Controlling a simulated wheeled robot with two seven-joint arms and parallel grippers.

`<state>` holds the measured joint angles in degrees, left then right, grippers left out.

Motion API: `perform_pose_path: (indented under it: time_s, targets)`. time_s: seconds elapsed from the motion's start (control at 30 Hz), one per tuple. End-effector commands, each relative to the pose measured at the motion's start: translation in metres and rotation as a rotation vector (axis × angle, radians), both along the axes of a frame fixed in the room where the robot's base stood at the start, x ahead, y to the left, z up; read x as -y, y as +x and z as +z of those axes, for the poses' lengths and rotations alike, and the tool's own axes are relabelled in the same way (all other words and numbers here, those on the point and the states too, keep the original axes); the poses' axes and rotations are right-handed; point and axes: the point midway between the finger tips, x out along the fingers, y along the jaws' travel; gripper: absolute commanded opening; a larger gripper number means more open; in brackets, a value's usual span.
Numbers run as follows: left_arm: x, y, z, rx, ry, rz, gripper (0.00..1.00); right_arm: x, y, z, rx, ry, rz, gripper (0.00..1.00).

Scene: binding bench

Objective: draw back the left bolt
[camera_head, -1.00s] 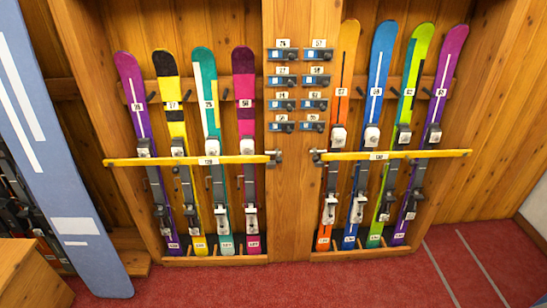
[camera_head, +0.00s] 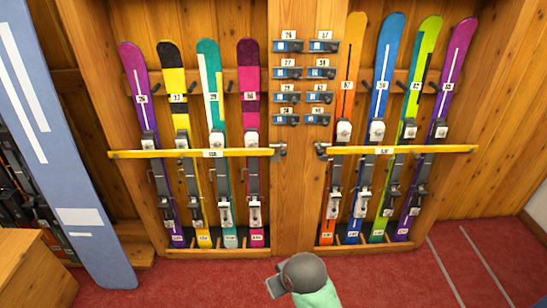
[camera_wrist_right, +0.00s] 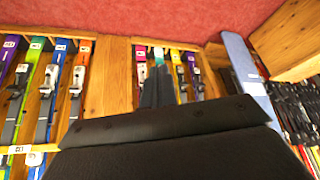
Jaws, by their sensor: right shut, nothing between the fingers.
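The left bolt (camera_head: 279,152) is a small grey metal fitting on the wooden post, at the right end of the left yellow bar (camera_head: 213,153). It is too small to tell how far its pin sits. A similar right bolt (camera_head: 321,150) is at the inner end of the right yellow bar (camera_head: 400,150). My right gripper (camera_wrist_right: 158,85) shows in the right wrist view as two dark fingers, together and empty, pointing toward the rack, which appears upside down there. In the head view, a grey and green part of my arm is low in front of the post. My left gripper is not in view.
Several skis (camera_head: 247,95) stand behind each bar. A tall blue board (camera_head: 65,150) leans at the left, near a wooden box (camera_head: 30,270). Red carpet (camera_head: 400,280) in front is clear.

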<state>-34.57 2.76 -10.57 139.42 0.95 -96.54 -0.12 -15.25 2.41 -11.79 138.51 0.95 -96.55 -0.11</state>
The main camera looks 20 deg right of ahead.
Motion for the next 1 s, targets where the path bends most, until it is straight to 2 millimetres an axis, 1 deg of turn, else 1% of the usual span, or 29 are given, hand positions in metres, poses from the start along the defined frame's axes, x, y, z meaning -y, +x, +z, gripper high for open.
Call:
perform_pose_path:
  time_s: [0.03,0.33,0.57,0.77,1.0]
  targets:
    - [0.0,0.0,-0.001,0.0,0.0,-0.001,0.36,-0.003,0.014,0.007,0.023,0.0,0.005,0.0]
    - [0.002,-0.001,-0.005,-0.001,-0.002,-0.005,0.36,-0.017,0.09,0.04,0.118,-0.032,0.017,0.0]
    - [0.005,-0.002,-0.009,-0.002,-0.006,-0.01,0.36,-0.024,0.15,0.063,0.181,-0.099,0.004,0.0]
    - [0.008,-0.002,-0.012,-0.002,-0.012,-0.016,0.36,-0.027,0.206,0.082,0.235,-0.184,-0.022,0.0]
    - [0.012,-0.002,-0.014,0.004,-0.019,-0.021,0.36,-0.028,0.276,0.105,0.301,-0.338,-0.063,0.0]
